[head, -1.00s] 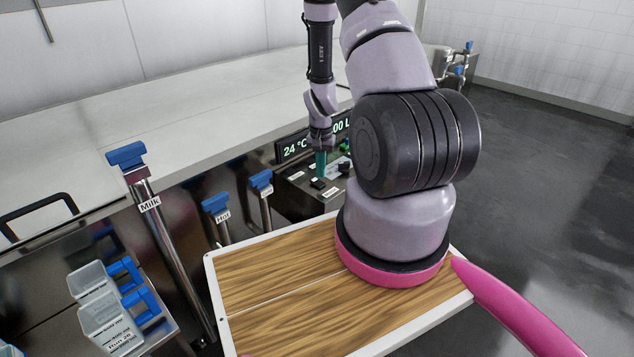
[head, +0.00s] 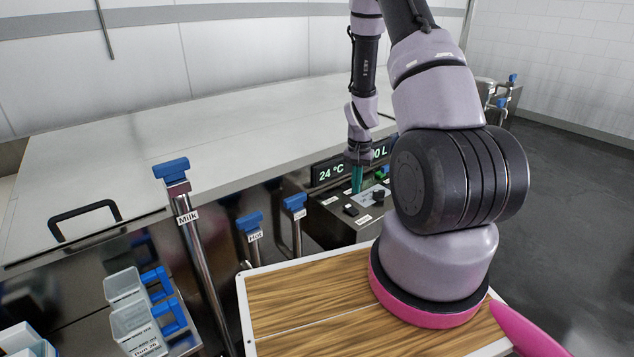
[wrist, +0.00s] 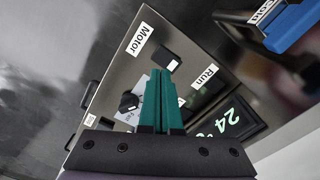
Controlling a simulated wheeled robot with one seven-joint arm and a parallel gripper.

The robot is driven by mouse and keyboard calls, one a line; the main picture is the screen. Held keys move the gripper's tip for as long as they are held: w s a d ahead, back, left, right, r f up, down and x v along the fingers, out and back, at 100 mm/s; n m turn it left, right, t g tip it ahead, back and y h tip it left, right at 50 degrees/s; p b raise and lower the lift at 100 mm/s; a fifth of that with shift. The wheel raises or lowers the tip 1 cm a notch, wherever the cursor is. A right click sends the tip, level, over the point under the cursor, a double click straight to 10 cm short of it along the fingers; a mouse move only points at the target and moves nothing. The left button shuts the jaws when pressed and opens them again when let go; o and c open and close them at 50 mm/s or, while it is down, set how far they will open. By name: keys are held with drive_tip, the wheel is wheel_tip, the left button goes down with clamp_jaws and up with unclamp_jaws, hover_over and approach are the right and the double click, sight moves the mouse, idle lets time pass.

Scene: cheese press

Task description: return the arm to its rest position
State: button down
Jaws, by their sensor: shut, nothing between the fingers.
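My gripper (head: 357,178) points down over the control panel (head: 345,222) on the front of the vat, in front of the "24 °C" display (head: 331,171). In the wrist view its two green fingers (wrist: 161,98) are together and empty. Around them show the panel's black knob (wrist: 129,102), the "Motor" label (wrist: 139,39) and the "Run" label (wrist: 204,77). I cannot tell whether the fingertips touch the panel. My arm bends down from the top of the head view to the gripper.
Blue-handled valves stand left of the panel, marked Milk (head: 172,170) and Hot (head: 251,224). The vat's lid (head: 200,125) is broad and flat, with a black handle (head: 86,211). Grey floor (head: 570,230) lies open at right.

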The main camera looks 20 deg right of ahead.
drive_tip(key=s+a+r+n+t+y, duration=0.15)
drive_tip(key=a+r, duration=0.25)
drive_tip(key=r, duration=1)
drive_tip(key=s+a+r+t+h, duration=0.1)
drive_tip(key=a+r+t, duration=0.15)
drive_tip(key=r, duration=1.15)
drive_tip(key=s+a+r+n+t, duration=0.1)
drive_tip(key=s+a+r, duration=0.2)
drive_tip(key=s+r, duration=0.4)
drive_tip(key=s+a+r+n+t+y, duration=0.1)
drive_tip(key=s+a+r, duration=0.3)
drive_tip(key=s+r, duration=0.4)
drive_tip(key=shift+s+r+t, duration=0.3)
drive_tip(key=shift+s+t, duration=0.3)
drive_tip(key=shift+s, duration=0.5)
drive_tip(key=shift+n+y, duration=0.25)
drive_tip(key=shift+y, duration=0.1)
